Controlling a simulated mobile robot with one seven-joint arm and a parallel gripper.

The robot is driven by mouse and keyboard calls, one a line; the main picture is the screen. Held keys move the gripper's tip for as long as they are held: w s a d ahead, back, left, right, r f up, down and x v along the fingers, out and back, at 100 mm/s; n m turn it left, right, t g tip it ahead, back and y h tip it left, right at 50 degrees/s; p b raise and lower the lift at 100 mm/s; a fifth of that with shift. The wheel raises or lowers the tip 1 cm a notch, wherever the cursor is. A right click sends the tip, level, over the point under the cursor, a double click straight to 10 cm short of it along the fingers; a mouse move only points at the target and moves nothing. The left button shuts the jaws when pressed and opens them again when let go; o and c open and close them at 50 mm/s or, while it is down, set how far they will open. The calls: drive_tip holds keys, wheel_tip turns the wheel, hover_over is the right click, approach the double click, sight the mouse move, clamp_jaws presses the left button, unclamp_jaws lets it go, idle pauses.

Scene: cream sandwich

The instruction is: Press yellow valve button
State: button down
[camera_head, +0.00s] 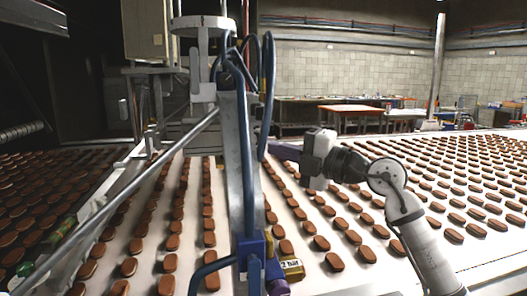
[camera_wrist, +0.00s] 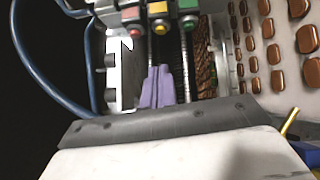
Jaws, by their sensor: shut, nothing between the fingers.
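A row of three coloured valve buttons sits at the top of the wrist view: a red one (camera_wrist: 132,22), the yellow valve button (camera_wrist: 158,8) in the middle and a green one (camera_wrist: 188,6) on the right. My gripper (camera_wrist: 156,70) shows as two purple fingers, shut together and empty. Its tips point towards the yellow button, with a visible gap between them in the picture. In the head view my gripper (camera_head: 277,150) reaches left behind the grey upright post, which hides the tips. I cannot make out the buttons in the head view.
A grey post (camera_head: 236,150) with blue hoses (camera_head: 268,100) stands in front of my gripper. A yellow "2 bar" label (camera_head: 292,268) is near its foot. Conveyors with rows of brown biscuits (camera_head: 335,262) spread on both sides. Tables (camera_head: 355,110) stand far behind.

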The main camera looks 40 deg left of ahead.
drive_tip(key=w+d+b, duration=0.1)
drive_tip(key=d, duration=0.5)
drive_tip(key=shift+w+d+f, duration=0.15)
drive_tip(key=shift+d+f, duration=0.1)
drive_tip(key=shift+f, duration=0.15)
drive_tip(key=shift+d, duration=0.1)
